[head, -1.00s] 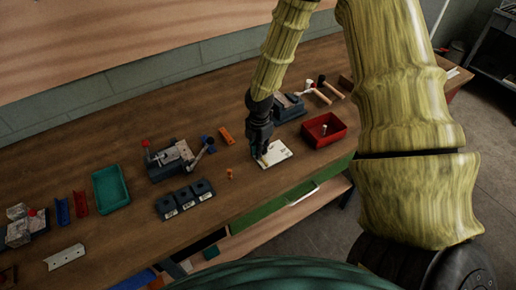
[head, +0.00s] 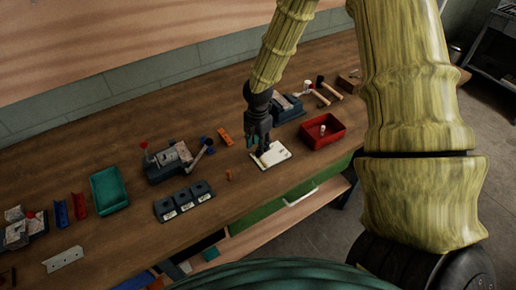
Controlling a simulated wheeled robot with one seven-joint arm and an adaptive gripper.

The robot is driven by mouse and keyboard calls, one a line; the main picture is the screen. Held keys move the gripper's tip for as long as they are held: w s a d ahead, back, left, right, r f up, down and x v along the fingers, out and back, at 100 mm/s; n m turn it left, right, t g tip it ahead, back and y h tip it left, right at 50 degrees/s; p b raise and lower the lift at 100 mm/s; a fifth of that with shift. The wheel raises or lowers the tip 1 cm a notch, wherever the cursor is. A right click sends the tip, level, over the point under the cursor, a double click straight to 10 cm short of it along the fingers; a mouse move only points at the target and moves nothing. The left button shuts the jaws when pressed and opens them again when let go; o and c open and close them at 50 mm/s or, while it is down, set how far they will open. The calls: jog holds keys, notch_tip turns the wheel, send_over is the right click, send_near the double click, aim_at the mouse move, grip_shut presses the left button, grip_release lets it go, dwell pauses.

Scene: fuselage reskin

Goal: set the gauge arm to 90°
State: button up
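A white plate (head: 281,156), which looks like the gauge board, lies flat on the wooden bench. A small tan piece on it, possibly the gauge arm (head: 263,152), shows at its left side, partly hidden by my gripper. My gripper (head: 262,150) points down at the left part of the plate, at or just above its surface. The fingers are dark and small here, so I cannot tell whether they are open, shut or touching the piece. The angle of the gauge arm and any markings are too small to read.
A red bin (head: 321,139) stands right of the plate. A dark vise-like block (head: 287,108) and mallets (head: 326,92) lie behind. An orange strip (head: 224,137), a small orange peg (head: 229,174), dark blocks (head: 184,202) and a teal tray (head: 108,190) lie left. The bench front edge is near.

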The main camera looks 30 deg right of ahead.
notch_tip(320, 180, up, 9)
dwell(0.5)
dwell(0.4)
